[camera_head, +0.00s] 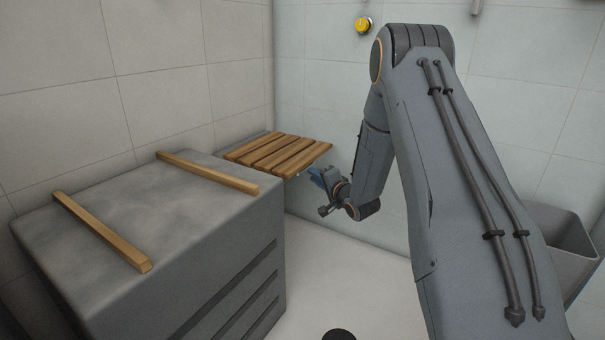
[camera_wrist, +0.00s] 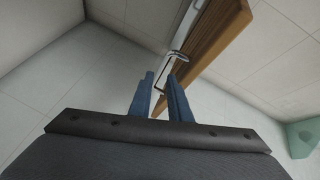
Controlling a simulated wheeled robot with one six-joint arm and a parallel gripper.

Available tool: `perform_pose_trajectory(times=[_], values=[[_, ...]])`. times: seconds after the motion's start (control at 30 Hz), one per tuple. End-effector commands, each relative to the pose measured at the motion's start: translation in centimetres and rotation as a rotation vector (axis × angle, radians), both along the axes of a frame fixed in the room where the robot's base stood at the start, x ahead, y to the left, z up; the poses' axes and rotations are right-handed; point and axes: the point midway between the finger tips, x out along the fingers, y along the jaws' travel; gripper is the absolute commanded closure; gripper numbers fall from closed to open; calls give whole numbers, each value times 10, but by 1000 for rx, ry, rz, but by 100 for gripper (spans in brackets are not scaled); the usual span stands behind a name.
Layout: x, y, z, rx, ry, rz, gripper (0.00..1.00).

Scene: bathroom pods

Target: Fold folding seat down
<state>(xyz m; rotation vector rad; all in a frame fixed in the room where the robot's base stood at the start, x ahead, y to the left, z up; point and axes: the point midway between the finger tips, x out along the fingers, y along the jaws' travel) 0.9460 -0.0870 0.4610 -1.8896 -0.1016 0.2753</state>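The folding seat (camera_head: 278,155) has brown wooden slats and lies about level, standing out from the back-left wall. In the wrist view its wooden edge (camera_wrist: 215,42) runs down from the top right, beside a pale strip and a small curved metal piece (camera_wrist: 179,56). My gripper (camera_head: 317,176) is just beyond the seat's right edge, slightly below its top. In the wrist view my gripper (camera_wrist: 161,80) shows two blue fingers with a gap between them. The seat's lower end passes behind the fingers; I cannot tell whether they touch it.
A grey block (camera_head: 150,240) with two wooden bars on top stands at the left, in front of the seat. A grey bin (camera_head: 560,240) is at the right, partly behind my arm. A yellow knob (camera_head: 362,25) is on the back wall. Floor between is clear.

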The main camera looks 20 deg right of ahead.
Motion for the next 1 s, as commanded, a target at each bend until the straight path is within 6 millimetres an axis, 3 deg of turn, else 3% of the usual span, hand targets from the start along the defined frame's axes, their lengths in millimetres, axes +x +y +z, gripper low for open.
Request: perform_pose_trajectory(times=[0.17, 0.4, 0.57, 1.0], values=[[7, -7, -13, 223, -104, 55, 83], [3, -11, -21, 438, -188, 137, 83], [8, -9, -21, 468, -200, 151, 83], [64, 11, -11, 465, -198, 151, 83]])
